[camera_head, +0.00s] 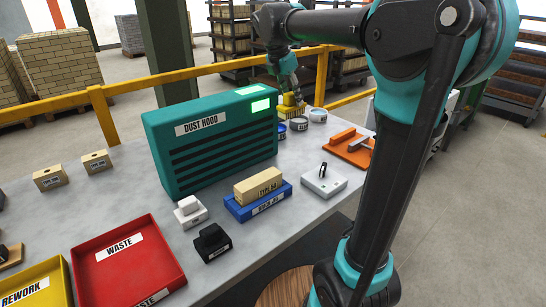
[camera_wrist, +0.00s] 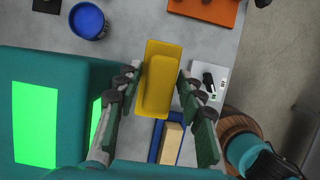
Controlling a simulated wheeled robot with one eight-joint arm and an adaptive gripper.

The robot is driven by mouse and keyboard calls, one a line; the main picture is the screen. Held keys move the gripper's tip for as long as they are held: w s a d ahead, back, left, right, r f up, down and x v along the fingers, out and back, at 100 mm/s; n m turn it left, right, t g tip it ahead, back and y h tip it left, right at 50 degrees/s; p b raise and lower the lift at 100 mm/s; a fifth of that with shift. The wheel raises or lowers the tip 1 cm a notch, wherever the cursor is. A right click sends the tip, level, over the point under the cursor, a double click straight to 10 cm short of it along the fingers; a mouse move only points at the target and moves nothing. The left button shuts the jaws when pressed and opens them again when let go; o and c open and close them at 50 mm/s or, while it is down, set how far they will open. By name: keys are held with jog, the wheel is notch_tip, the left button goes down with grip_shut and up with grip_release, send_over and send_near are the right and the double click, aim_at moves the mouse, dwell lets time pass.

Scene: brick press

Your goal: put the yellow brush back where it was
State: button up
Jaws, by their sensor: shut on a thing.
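The yellow brush (camera_head: 291,110) is at the far end of the table, by the right end of the dust hood, in the head view. In the wrist view the brush (camera_wrist: 160,78) lies between the two fingers of my gripper (camera_wrist: 160,95), which is shut on it. It looks level and above the table, but its exact height is hard to tell. In the head view my gripper (camera_head: 289,92) comes down on the brush from above and partly hides it.
The teal dust hood (camera_head: 215,150) stands close beside my gripper. Small round pots (camera_head: 318,116), an orange board (camera_head: 352,153), a white device (camera_head: 323,182) and a blue brick tray (camera_head: 238,211) lie nearby. A yellow railing (camera_head: 322,75) runs behind.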

jog(key=shift+w+d, duration=0.2)
jog(key=shift+w, duration=0.05)
notch_tip(320, 180, down, 20)
jog(key=shift+w+a+r, duration=0.1)
dwell(0.5)
jog(key=o, duration=1.1)
jog(key=v, duration=1.2)
jog(key=shift+r, duration=0.1)
